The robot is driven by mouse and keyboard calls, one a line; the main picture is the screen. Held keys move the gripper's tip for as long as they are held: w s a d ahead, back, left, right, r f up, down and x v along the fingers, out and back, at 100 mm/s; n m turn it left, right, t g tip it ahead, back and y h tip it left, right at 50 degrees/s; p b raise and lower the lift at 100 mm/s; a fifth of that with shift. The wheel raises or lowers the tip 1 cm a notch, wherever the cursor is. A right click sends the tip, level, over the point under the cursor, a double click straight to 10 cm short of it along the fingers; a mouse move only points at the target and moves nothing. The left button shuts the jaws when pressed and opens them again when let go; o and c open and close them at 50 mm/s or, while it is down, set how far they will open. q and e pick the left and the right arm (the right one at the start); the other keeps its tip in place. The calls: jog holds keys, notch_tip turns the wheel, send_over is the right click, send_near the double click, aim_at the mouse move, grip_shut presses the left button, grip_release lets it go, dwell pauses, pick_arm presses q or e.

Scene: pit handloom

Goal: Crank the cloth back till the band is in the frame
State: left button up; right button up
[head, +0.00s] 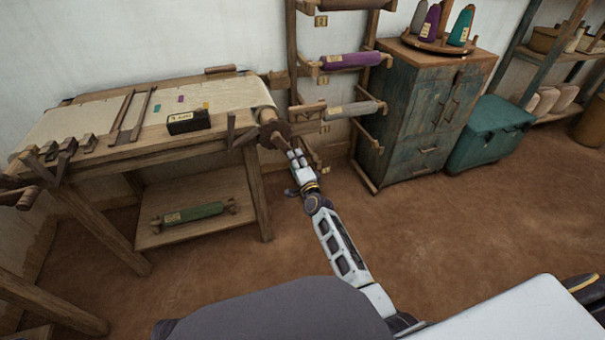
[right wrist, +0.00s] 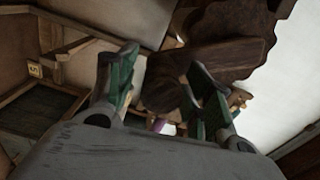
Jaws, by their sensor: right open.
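The loom (head: 165,150) stands at the left in the head view, with pale cloth (head: 232,94) over its top and round the roller at its right end. Small purple, yellow, orange and teal patches (head: 181,99) mark the cloth. Two dark wooden bars (head: 122,117) lie across it, left of the patches. A dark toothed wheel (head: 272,131) is at the roller's end; it fills the upper right of the right wrist view (right wrist: 225,22). A wooden crank arm (right wrist: 225,62) lies before it. My right gripper (head: 293,158) is open beside the crank, its fingers (right wrist: 160,90) apart. My left gripper is out of view.
A black labelled box (head: 188,122) sits on the loom's front edge. A green roll (head: 195,214) lies on the lower shelf. A rack with rolls (head: 352,61), a cabinet (head: 420,115) and a teal chest (head: 490,132) stand to the right. The floor in front is clear.

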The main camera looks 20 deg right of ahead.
jog(key=s, duration=1.1)
jog(key=shift+s+d, duration=0.2)
jog(key=shift+s, duration=0.2)
dwell(0.3)
dwell(0.5)
